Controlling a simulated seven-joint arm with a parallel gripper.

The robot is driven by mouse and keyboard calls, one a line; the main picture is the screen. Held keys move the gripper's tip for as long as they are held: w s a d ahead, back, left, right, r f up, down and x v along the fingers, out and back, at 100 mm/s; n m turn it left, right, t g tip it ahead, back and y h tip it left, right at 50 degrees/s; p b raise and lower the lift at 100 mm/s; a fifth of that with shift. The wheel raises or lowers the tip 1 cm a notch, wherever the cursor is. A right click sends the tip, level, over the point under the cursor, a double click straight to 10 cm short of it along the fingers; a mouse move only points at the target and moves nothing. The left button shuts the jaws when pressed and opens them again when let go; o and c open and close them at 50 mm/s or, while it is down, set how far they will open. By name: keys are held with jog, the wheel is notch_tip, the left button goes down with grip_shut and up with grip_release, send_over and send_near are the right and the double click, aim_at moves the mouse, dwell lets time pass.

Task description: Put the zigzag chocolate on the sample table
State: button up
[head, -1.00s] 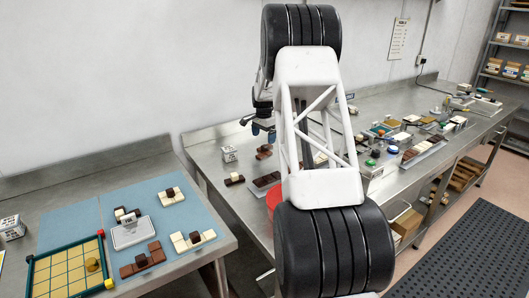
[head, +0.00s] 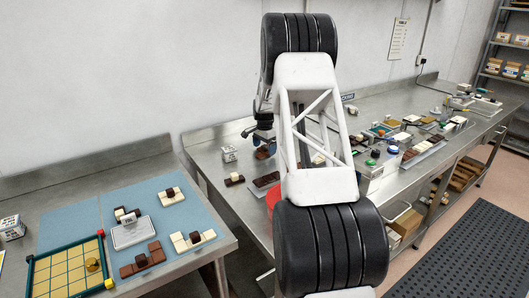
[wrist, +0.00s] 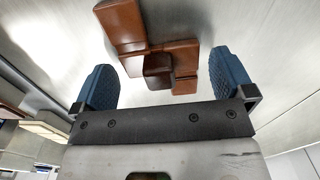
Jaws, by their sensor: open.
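A brown stepped chocolate (wrist: 184,54), which looks like the zigzag one, lies on the steel bench below my gripper (wrist: 162,62) in the wrist view. A darker block sits at its middle. The blue fingers are open, one on each side, and I see no contact. In the head view my gripper (head: 262,141) is just above this chocolate (head: 262,154), which it partly hides.
A dark chocolate bar (head: 266,179) and a small dark-and-white piece (head: 234,180) lie nearby on the bench. A white labelled box (head: 230,153) stands left of my gripper. A gridded tray (head: 70,268) fills the left table's front.

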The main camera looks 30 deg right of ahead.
aim_at(264, 145)
jog(key=shift+f, duration=0.35)
dwell(0.3)
jog(key=c, duration=0.9)
jog(key=shift+r, duration=0.15)
jog(key=shift+c, duration=0.2)
notch_tip(264, 145, up, 10)
jog(key=shift+f, duration=0.15)
jog(key=shift+a, duration=0.1)
dwell(0.6)
